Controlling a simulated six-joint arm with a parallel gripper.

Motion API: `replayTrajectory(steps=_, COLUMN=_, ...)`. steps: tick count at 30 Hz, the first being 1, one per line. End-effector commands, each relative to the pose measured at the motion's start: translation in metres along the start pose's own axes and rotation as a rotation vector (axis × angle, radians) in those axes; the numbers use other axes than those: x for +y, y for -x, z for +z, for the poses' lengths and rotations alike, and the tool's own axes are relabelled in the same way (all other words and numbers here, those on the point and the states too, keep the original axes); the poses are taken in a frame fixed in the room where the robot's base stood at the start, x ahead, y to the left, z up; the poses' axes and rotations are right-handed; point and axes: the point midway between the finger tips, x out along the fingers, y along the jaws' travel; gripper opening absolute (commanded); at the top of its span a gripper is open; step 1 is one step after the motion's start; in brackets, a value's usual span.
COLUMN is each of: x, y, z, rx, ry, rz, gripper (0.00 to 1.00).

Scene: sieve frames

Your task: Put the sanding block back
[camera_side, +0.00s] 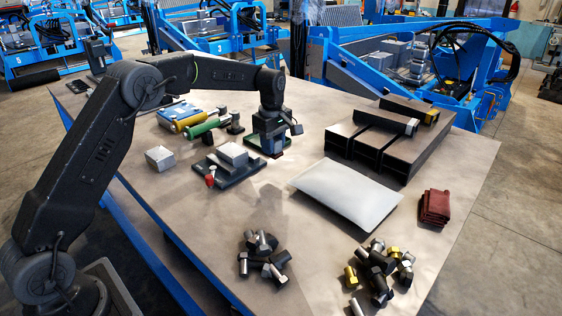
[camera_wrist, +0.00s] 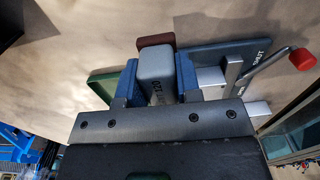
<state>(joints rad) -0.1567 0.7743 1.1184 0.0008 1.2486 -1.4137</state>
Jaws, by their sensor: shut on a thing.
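My gripper (camera_side: 272,147) is shut on a grey block marked "120" with a red-brown underside, which I take as the sanding block (camera_wrist: 154,78). In the wrist view the block sits between the two blue fingers of my gripper (camera_wrist: 157,88). In the side view only a sliver of its red-brown bottom (camera_side: 277,155) shows below the fingers. A flat green piece (camera_side: 252,141) lies on the table at or under the gripper; its edge shows left of the fingers in the wrist view (camera_wrist: 103,84). I cannot tell whether the block touches it.
A dark clamp plate (camera_side: 233,174) with a grey block and red-knobbed lever (camera_side: 210,181) is close by; "SHUT" shows on it in the wrist view.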

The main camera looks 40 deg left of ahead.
Motion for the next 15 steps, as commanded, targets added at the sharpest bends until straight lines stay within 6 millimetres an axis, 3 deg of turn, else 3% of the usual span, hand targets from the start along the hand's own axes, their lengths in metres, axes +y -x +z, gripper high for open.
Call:
replayTrajectory(steps=6, x=0.013, y=-0.013, z=0.019, rx=0.000, ry=0.000, rz=0.001, gripper=0.09)
replayTrajectory(steps=11, x=0.013, y=-0.024, z=0.020, rx=-0.001, ry=0.001, rz=-0.002, gripper=0.09)
replayTrajectory(steps=15, x=0.013, y=-0.045, z=0.020, rx=-0.001, ry=0.001, rz=-0.001, gripper=0.09)
